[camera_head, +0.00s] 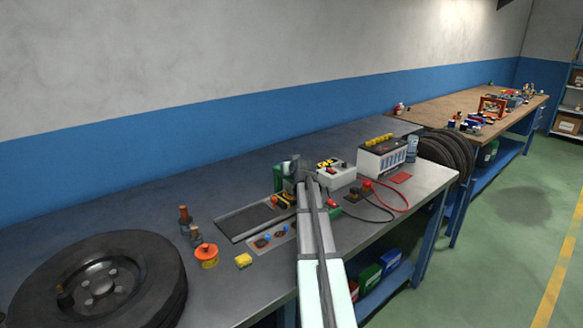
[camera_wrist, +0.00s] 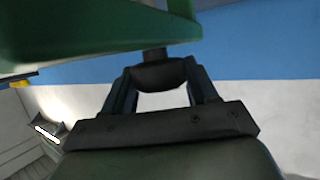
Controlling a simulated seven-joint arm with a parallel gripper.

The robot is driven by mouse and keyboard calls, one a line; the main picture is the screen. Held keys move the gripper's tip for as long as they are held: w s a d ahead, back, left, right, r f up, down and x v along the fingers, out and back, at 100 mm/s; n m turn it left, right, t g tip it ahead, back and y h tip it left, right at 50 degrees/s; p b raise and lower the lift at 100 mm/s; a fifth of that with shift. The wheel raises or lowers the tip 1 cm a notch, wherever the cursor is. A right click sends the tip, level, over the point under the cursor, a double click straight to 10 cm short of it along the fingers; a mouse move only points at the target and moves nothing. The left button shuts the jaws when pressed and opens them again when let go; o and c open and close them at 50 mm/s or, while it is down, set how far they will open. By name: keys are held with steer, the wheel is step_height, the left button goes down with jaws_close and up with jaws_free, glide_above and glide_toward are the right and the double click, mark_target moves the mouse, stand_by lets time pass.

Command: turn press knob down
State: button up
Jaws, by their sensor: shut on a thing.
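The green press (camera_head: 278,178) stands on the grey workbench, partly hidden behind my arm in the head view. In the wrist view its green body (camera_wrist: 90,30) fills the top. A dark rounded knob (camera_wrist: 158,76) on a short stem adjoins the green body. My gripper (camera_wrist: 160,88) has one finger on each side of this knob and is shut on it. In the head view my gripper (camera_head: 298,174) is at the press, and the knob cannot be made out clearly there.
A tire (camera_head: 105,280) lies at the bench's left. A charger (camera_head: 336,176), a battery (camera_head: 385,158) and a red cable (camera_head: 400,208) lie to the right.

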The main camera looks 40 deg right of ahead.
steer(key=shift+w+m+g+h, duration=0.1)
steer(key=shift+m+g+h, duration=2.2)
steer(key=shift+m, duration=0.5)
steer(key=m+g+h, duration=0.1)
steer(key=m+g, duration=0.1)
steer(key=g, duration=0.1)
steer(key=m+g+h, duration=0.1)
steer(key=m+g, duration=0.1)
steer(key=m, duration=0.1)
steer(key=shift+w+m+g+h, duration=0.15)
steer(key=shift+m+g+h, duration=0.15)
steer(key=shift+g, duration=0.1)
steer(key=m+g, duration=0.5)
steer(key=g, duration=0.1)
steer(key=m+g+y, duration=0.2)
steer(key=m+g, duration=0.1)
steer(key=shift+f, duration=0.1)
steer(key=shift+s+m+g+y, duration=0.25)
steer(key=shift+m+g+y, duration=0.35)
steer(key=shift+m+g, duration=0.35)
steer(key=shift+s+m, duration=0.1)
steer(key=shift+m, duration=0.15)
steer(key=o, duration=1)
